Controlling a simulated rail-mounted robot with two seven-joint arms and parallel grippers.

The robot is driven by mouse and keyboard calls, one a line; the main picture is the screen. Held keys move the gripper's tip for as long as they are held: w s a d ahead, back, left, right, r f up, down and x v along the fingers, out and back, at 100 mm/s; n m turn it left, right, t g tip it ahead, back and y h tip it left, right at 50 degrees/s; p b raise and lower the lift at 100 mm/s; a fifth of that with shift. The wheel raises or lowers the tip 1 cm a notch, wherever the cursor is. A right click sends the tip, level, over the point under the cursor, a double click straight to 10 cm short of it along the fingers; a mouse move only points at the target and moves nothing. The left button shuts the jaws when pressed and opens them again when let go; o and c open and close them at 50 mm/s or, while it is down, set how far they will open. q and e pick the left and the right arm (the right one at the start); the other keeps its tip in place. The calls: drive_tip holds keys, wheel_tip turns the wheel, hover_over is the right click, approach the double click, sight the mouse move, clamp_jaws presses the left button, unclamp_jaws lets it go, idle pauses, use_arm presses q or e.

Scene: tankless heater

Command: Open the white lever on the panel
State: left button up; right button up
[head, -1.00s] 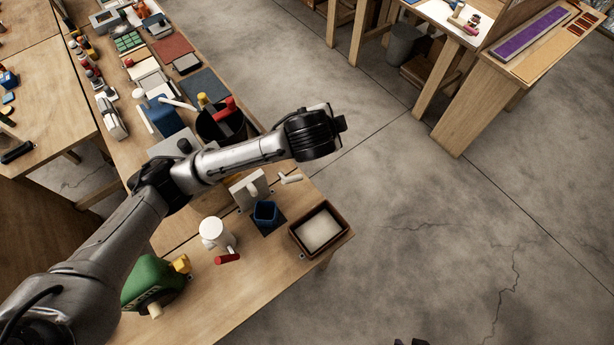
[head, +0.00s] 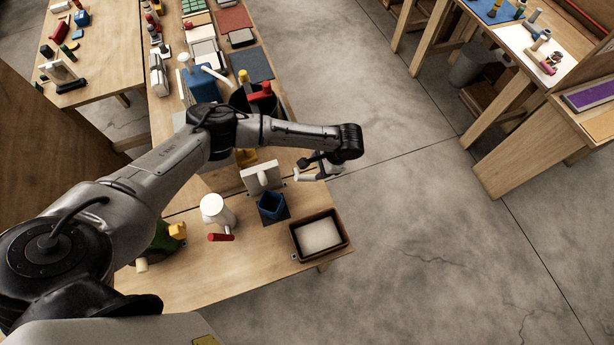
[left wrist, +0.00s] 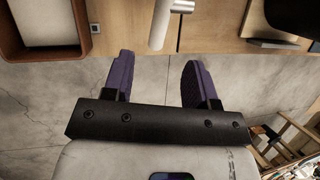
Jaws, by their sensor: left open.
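A pale upright panel (head: 255,180) with a white fitting on its face stands on the near part of the bench. A white lever-like bar (head: 303,177) shows to its right, close to my left gripper (head: 322,166); its joint to the panel is unclear. In the left wrist view a thick white bar (left wrist: 161,22) lies ahead, between the lines of the fingers but beyond their tips. My left gripper (left wrist: 160,72) is open, with its purple fingers apart and nothing between them. My right gripper is not in view.
A brown tray with a pale inside (head: 346,246) sits at the bench corner. A blue cup (head: 271,206) and a white cylinder with a red handle (head: 216,210) stand nearby. A black bin with red and yellow items (head: 262,96) stands behind my arm. Open floor lies right.

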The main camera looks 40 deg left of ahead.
sight(307, 177)
use_arm(q)
drive_tip(key=x, duration=1)
drive_tip(key=shift+a+f, duration=0.1)
drive_tip(key=shift+f, duration=0.05)
clamp_jaws()
idle(0.4)
